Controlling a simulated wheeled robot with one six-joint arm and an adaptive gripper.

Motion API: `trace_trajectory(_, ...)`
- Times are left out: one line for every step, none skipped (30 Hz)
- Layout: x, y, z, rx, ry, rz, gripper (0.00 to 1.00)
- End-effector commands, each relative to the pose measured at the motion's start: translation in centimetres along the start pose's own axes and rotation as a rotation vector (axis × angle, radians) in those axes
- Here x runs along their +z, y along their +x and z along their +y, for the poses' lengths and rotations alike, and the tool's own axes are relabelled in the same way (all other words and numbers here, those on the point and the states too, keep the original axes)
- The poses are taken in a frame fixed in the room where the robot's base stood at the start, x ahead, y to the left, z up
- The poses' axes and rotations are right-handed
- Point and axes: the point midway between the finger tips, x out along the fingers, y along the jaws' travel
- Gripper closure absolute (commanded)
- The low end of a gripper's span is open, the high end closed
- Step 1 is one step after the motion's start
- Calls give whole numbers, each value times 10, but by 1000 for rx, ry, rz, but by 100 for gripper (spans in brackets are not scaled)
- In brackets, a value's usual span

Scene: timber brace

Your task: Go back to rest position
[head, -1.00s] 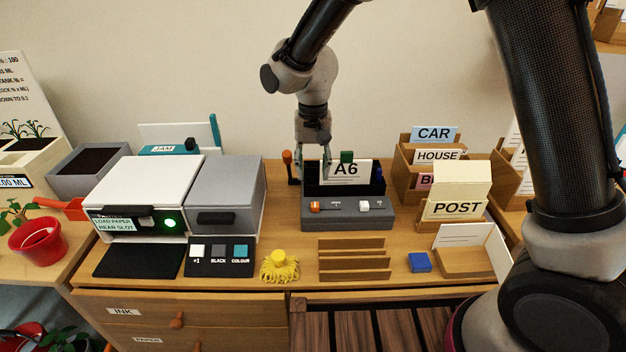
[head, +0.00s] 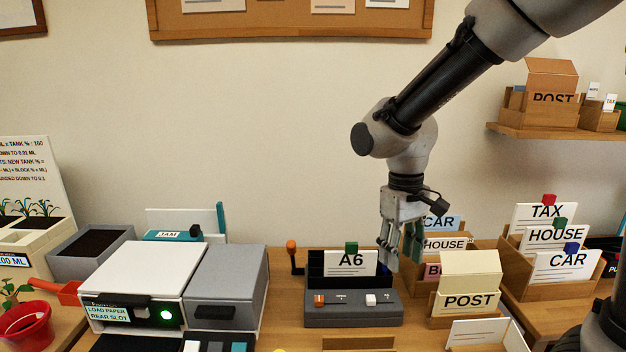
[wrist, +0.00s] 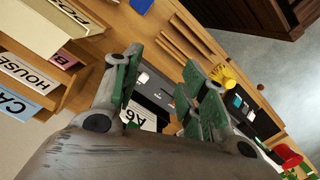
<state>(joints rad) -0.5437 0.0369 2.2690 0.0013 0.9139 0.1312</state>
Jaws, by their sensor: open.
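My gripper (head: 402,262) hangs from my arm above the desk, at the right end of the grey A6 machine. Its fingers are apart and nothing shows between them. In the wrist view the open green-padded fingers (wrist: 160,95) have the machine and the A6 card behind them. The white A6 card (head: 345,264) with a green tab stands upright in the dark slot of the grey machine (head: 345,310). An orange button and a white button sit on the machine's front.
The POST box (head: 468,290) and the card holder with a HOUSE card (head: 444,245) stand close right of my gripper. A white and grey printer (head: 145,282) with a green light stands left. A shelf (head: 550,132) is at upper right.

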Motion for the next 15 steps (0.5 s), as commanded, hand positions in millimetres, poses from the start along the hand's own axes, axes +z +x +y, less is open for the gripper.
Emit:
trace_trajectory(21, -14, 18, -6, 16, 29, 57)
trace_trajectory(34, -20, 27, -9, 24, 45, 57)
trace_trajectory(52, -29, 40, -12, 38, 70, 57)
trace_trajectory(66, -34, 48, -13, 50, 88, 57)
trace_trajectory(79, -39, 56, -13, 67, 109, 57)
trace_trajectory(96, -45, 66, -12, 90, 137, 57)
trace_trajectory(109, -49, 72, -11, 112, 160, 57)
trace_trajectory(121, -52, 78, -9, 137, 185, 57)
trace_trajectory(136, -57, 85, -5, 172, 218, 57)
trace_trajectory(146, -59, 90, -2, 200, 242, 57)
trace_trajectory(156, -63, 94, 2, 228, 269, 57)
trace_trajectory(166, -66, 99, 9, 262, 302, 57)
trace_trajectory(173, -69, 102, 14, 286, 326, 57)
trace_trajectory(179, -73, 105, 20, 308, 350, 57)
trace_trajectory(186, -77, 109, 27, 334, 379, 57)
